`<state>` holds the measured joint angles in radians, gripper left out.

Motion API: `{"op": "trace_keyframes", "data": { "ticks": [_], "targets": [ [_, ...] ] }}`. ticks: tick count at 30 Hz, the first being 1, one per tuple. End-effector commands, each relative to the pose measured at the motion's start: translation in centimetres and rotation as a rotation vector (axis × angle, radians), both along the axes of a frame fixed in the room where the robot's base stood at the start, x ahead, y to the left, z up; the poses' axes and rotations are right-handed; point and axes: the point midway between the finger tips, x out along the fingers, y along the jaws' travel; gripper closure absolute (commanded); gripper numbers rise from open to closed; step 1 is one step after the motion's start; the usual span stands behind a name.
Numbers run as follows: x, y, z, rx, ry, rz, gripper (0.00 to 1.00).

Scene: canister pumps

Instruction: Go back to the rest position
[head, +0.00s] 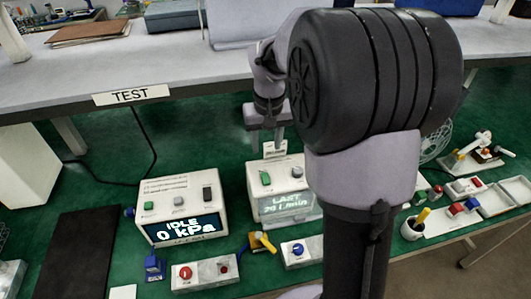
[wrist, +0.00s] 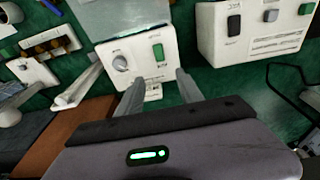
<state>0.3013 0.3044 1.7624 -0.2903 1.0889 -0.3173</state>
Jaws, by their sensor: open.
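My gripper (wrist: 158,88) is open and empty; its two fingers stand apart in the wrist view. In the head view my gripper (head: 276,142) points down just behind and above the flow meter box (head: 256,203), which reads "LAST 20 L/min". My own arm hides the right part of that box. In the wrist view the flow meter box (wrist: 139,70), with a grey knob and a green button, lies just beyond the fingertips. I cannot tell whether the fingers touch it. The rest position is not marked in either view.
A pressure box (head: 157,234) reading "IDLE 0 kPa" stands to the left; it also shows in the wrist view (wrist: 236,50). A grey shelf (head: 80,75) labelled "TEST" overhangs the green bench behind. Small button boxes (head: 206,274) and a yellow-handled valve (head: 262,243) stand in front.

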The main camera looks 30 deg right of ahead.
Motion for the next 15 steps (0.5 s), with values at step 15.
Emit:
{"op": "trace_keyframes", "data": {
  "ticks": [15],
  "targets": [
    [-0.6, 0.1, 3.7, 0.0, 0.0, 0.0, 0.56]
  ]
}}
